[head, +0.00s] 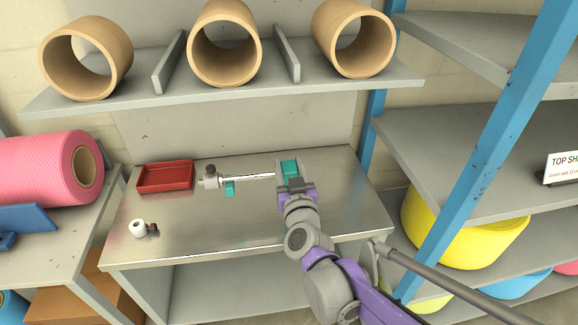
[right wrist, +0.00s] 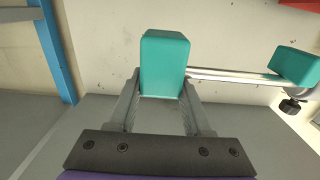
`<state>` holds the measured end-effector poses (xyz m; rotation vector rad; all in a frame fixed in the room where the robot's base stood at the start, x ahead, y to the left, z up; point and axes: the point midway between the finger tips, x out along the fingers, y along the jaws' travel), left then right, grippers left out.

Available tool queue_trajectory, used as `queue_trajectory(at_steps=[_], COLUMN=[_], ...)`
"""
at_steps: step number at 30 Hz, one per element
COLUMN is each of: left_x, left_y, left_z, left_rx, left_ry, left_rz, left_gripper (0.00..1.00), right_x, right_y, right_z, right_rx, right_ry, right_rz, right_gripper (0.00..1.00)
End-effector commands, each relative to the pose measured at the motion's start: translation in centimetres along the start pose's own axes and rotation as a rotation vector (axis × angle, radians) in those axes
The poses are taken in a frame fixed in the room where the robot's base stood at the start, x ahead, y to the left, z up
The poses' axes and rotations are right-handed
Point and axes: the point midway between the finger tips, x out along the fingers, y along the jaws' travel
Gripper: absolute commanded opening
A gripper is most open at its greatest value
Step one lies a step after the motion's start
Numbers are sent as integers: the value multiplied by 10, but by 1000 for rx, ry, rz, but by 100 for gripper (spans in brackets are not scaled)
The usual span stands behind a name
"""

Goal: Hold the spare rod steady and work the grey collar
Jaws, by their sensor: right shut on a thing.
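The spare rod (head: 255,177), bright metal, lies level across the back of the metal table. A grey collar (head: 209,182) with a dark knob on top sits around its left end. A teal block (head: 230,187) is at the rod near the collar; it also shows in the right wrist view (right wrist: 297,66). Another teal block (head: 289,168) is at the rod's right end. My right gripper (head: 290,181) is shut on that right-end block, which stands between the fingers in the right wrist view (right wrist: 165,62). My left gripper is out of view.
An empty red tray (head: 165,189) stands at the table's back left. A small white ring-like part (head: 137,229) with a dark knob lies at the front left. The table's front middle (head: 215,235) is clear. A blue shelf post (head: 490,150) rises to the right.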

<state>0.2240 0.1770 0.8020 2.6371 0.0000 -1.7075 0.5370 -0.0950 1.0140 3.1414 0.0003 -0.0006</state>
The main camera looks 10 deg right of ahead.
Motion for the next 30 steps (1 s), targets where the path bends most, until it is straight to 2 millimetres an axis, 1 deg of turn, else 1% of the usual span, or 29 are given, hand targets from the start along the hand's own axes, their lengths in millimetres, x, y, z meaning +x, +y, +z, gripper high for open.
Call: queue_trajectory(at_steps=[5, 30], left_x=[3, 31], left_y=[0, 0], left_z=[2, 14], left_rx=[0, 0], left_ry=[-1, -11], left_rz=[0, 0], left_gripper=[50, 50], right_x=[0, 0], right_y=[0, 0], right_z=[4, 46], right_rx=[2, 2], right_ry=[0, 0], right_rz=[1, 1], right_gripper=[0, 0])
